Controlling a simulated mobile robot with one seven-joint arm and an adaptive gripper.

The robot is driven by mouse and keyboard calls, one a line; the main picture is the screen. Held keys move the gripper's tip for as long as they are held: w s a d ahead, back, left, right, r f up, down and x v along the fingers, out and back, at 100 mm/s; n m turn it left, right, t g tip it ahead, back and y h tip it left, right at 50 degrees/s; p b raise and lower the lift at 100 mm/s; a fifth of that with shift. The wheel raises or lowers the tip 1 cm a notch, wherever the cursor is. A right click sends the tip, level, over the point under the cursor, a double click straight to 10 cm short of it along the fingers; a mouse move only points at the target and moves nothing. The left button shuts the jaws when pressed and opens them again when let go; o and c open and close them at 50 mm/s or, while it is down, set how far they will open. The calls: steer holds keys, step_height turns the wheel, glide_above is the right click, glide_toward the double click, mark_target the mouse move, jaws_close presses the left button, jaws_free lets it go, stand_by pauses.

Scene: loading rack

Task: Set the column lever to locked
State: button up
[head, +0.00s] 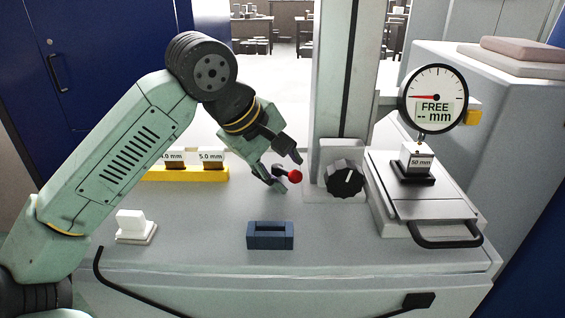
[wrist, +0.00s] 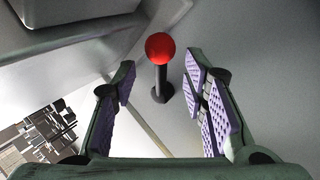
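The column lever is a short dark rod with a red ball knob (head: 295,176), beside the foot of the grey column (head: 335,75) in the head view. In the wrist view its red knob (wrist: 160,48) and dark rod (wrist: 161,84) show between and beyond my fingers. My gripper (head: 281,170) is open around the lever area, with the fingers apart on both sides. No contact with the knob shows. The dial gauge (head: 434,97) reads "FREE -- mm".
A black knob (head: 345,179) with a white mark sits right of the lever. A 50 mm block (head: 417,159) stands on the slide at right. A yellow rack (head: 205,174), a blue slotted block (head: 270,236) and a white block (head: 131,224) are on the bench.

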steer(key=shift+c, duration=0.5)
jaws_close()
stand_by(0.5)
